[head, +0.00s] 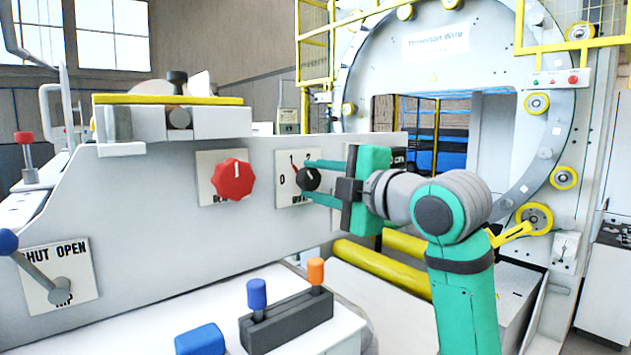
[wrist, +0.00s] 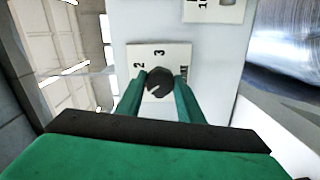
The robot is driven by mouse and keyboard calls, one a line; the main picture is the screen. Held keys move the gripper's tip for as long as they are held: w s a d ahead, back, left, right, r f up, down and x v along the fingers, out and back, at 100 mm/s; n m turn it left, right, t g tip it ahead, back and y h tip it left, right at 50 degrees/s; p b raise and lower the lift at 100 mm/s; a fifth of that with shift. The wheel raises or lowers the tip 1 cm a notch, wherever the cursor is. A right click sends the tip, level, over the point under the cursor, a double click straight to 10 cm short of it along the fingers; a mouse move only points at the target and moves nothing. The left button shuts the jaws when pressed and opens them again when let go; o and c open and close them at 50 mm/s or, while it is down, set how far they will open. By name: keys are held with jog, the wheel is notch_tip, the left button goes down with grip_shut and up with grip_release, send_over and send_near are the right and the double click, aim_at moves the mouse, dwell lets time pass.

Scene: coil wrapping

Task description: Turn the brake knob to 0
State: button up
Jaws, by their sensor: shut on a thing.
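A black round knob (head: 308,180) sits on a white plate (head: 285,163) on the grey machine panel. A 0 shows at the plate's left; its label below is partly hidden. My gripper (head: 313,180) reaches in from the right, with one green finger above the knob and one below. It is shut on the knob. In the wrist view the black knob (wrist: 158,82) lies between the fingertips, with a small white mark on its near left edge. The digits 2 and 3 show sideways on the plate (wrist: 172,52). I cannot tell exactly which digit the mark faces.
A red knob (head: 231,180) is on its own plate just left. A lever (head: 45,277) marked SHUT and OPEN is at the lower left. Blue (head: 257,293) and orange (head: 316,272) levers stand on a console in front, below my arm. A large white ring (head: 520,200) stands behind.

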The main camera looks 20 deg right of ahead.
jog(key=n, duration=1)
jog(key=shift+f, duration=0.1)
jog(key=shift+n, duration=0.3)
dwell(0.3)
jog(key=o, duration=1.1)
jog(key=shift+c, duration=0.2)
jog(key=shift+w+a, duration=0.1)
jog(key=shift+a, duration=0.05)
jog(key=shift+s, duration=0.25)
jog(key=v, duration=1)
jog(key=shift+s, duration=0.25)
